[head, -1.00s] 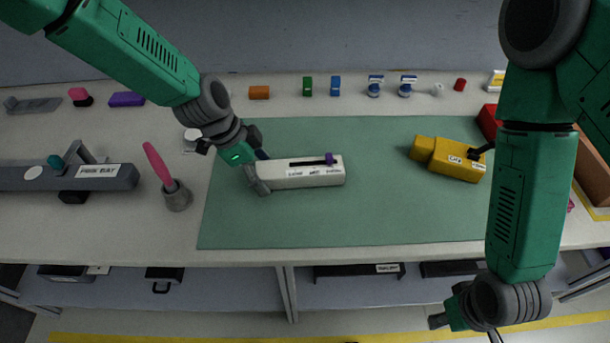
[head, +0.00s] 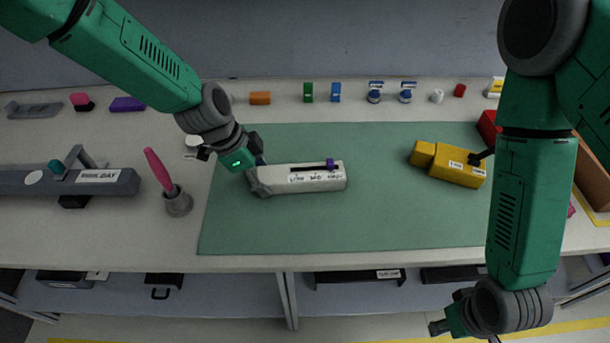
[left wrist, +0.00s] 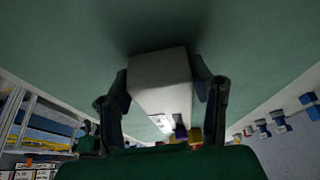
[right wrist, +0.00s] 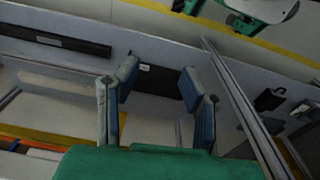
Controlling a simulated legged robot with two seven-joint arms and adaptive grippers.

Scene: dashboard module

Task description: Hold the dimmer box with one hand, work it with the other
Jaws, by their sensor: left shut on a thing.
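The white dimmer box (head: 305,179) lies on the green mat (head: 340,225) in the head view, with a dark slot, small labels and a purple slider knob (head: 330,164) near the slot's right end. My left gripper (head: 255,179) is shut on the box's left end. In the left wrist view the box (left wrist: 160,82) sits between both fingers, with the knob (left wrist: 181,132) at its far end. My right gripper (head: 444,327) hangs low in front of the table edge, away from the box. The right wrist view shows its fingers (right wrist: 157,95) apart with nothing between them.
A yellow box (head: 450,164) with a dark lever lies on the mat's right side. A grey device (head: 100,180) and a cup with a pink-handled tool (head: 178,200) stand left. Small items line the back. A shelf with dark boxes (head: 360,274) runs below the tabletop.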

